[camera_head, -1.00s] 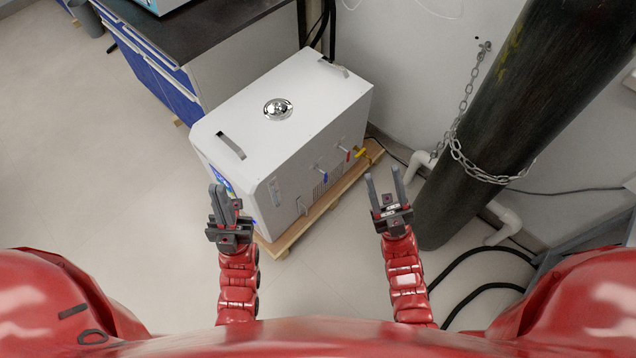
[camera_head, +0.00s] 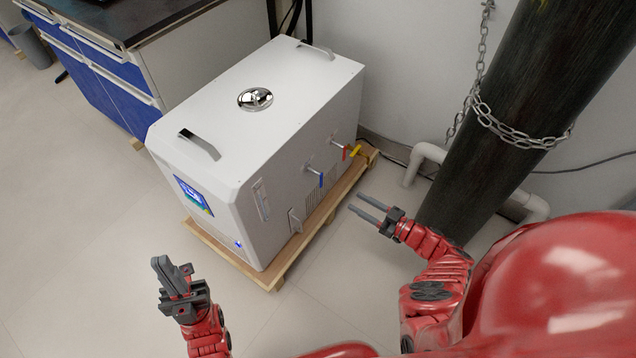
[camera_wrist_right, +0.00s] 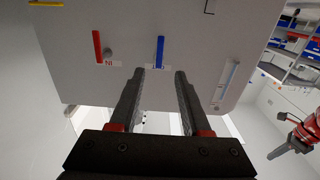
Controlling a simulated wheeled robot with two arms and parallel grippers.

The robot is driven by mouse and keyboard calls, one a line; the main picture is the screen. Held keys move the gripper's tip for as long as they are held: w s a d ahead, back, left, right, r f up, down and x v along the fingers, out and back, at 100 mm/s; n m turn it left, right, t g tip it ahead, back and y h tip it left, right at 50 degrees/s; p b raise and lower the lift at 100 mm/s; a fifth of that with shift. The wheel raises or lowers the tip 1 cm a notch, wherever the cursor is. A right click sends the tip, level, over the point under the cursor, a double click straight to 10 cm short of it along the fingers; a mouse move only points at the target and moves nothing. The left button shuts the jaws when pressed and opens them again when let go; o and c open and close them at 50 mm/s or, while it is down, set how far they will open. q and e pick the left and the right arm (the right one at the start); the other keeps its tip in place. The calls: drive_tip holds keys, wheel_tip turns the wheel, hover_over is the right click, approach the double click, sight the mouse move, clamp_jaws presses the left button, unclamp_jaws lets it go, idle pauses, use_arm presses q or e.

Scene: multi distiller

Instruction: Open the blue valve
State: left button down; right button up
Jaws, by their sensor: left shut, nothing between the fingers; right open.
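The blue valve (camera_head: 321,180) is a small blue lever on the right side face of the white distiller box (camera_head: 290,110). In the right wrist view the blue valve handle (camera_wrist_right: 160,52) stands upright, beyond the fingertips and roughly in line with the gap between them. My right gripper (camera_head: 369,206) is open and empty, to the right of the blue valve and apart from it, fingers pointing toward the box. It also shows in the right wrist view (camera_wrist_right: 160,75). My left gripper (camera_head: 171,268) is shut and empty, in front of the box at the lower left.
A red valve (camera_wrist_right: 97,47) and a yellow valve (camera_head: 355,151) sit farther along the same face. The box stands on a wooden pallet (camera_head: 325,215). A dark chained cylinder (camera_head: 490,140) and a white pipe (camera_head: 415,165) stand to the right.

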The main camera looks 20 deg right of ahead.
sight(322, 182)
drive_tip(key=b+x, duration=0.2)
drive_tip(key=x, duration=1.2)
drive_tip(key=shift+a+b, duration=0.1)
drive_tip(key=shift+b, duration=0.2)
clamp_jaws()
